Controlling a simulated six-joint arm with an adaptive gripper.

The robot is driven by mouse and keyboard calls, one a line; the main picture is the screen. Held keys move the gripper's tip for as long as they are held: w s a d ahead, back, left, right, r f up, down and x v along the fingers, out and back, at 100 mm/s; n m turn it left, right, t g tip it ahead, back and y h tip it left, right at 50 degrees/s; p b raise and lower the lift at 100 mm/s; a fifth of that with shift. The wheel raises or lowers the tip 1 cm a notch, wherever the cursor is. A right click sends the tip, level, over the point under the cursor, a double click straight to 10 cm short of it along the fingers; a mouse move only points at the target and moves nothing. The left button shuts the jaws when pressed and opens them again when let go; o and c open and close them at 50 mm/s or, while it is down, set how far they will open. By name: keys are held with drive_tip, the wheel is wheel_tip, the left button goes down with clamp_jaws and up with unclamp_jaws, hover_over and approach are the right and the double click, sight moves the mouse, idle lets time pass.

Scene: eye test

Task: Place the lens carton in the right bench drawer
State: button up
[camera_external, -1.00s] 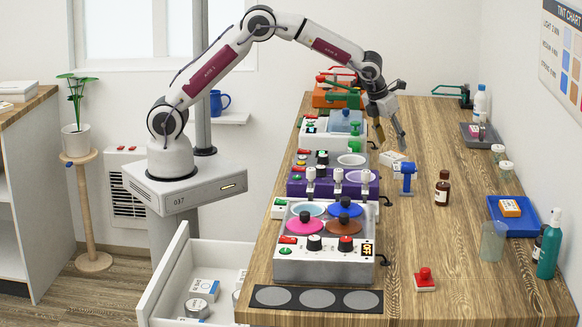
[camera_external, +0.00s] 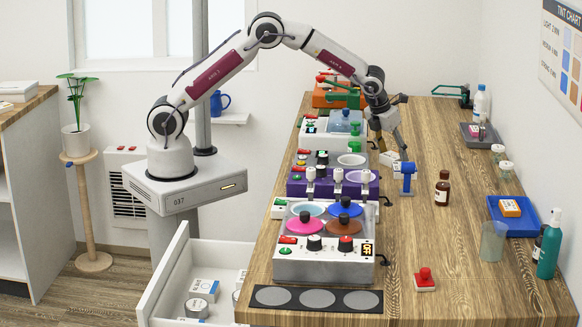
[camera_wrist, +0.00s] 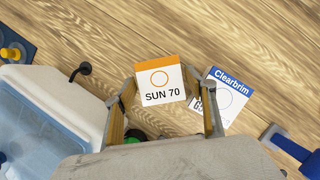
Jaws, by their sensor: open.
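Two small cartons lie on the bench below my gripper. One is white with an orange band and reads "SUN 70" (camera_wrist: 162,88); it shows between my fingertips in the wrist view. The other is white and blue and reads "Clearbrim" (camera_wrist: 227,97); it is just right of the right finger, partly hidden by it. I cannot tell which is the lens carton. In the external view a white carton (camera_external: 388,158) shows under the fingers. My gripper (camera_external: 392,148) is open, pointing down, holding nothing. An open white drawer (camera_external: 163,276) at lower left holds boxes and round items.
A blue-handled device (camera_external: 405,177) stands close right of the gripper. A purple-fronted machine (camera_external: 300,187) and a white machine (camera_external: 309,140) line the bench's left side. A brown bottle (camera_external: 442,188) stands to the right. The bench middle right is mostly clear.

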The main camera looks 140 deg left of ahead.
sight(393, 155)
drive_tip(key=shift+c, duration=0.5)
drive_tip(key=c, duration=0.9)
drive_tip(key=shift+r, duration=0.1)
drive_tip(key=shift+r, duration=4.95)
